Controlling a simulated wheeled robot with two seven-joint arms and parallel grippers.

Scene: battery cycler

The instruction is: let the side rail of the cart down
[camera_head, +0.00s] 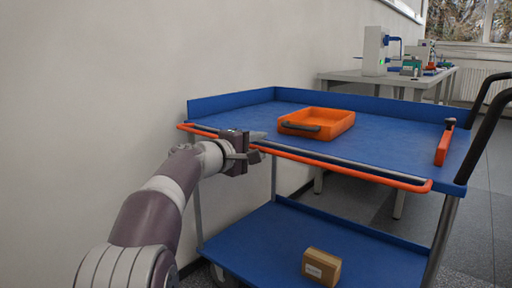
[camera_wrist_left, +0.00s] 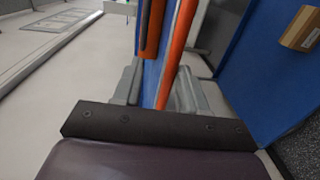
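The cart's side rail (camera_head: 345,169) is an orange bar along the near long edge of the blue upper deck (camera_head: 385,131). It looks about level with that edge, with bent ends at left and right. My left gripper (camera_head: 258,147) is at the rail's left part. In the left wrist view the rail (camera_wrist_left: 179,50) runs between the two grey fingers of my left gripper (camera_wrist_left: 160,88). The fingers stand apart with a gap beside the rail, so it is open around the rail. Whether either finger touches it is unclear. My right gripper is not in view.
An orange tray (camera_head: 332,120) with a dark handle lies on the upper deck. An orange upright piece (camera_head: 443,147) with a dark knob stands at its right end. A cardboard box (camera_head: 321,267) sits on the lower shelf (camera_head: 265,245). A wall (camera_head: 85,80) is behind.

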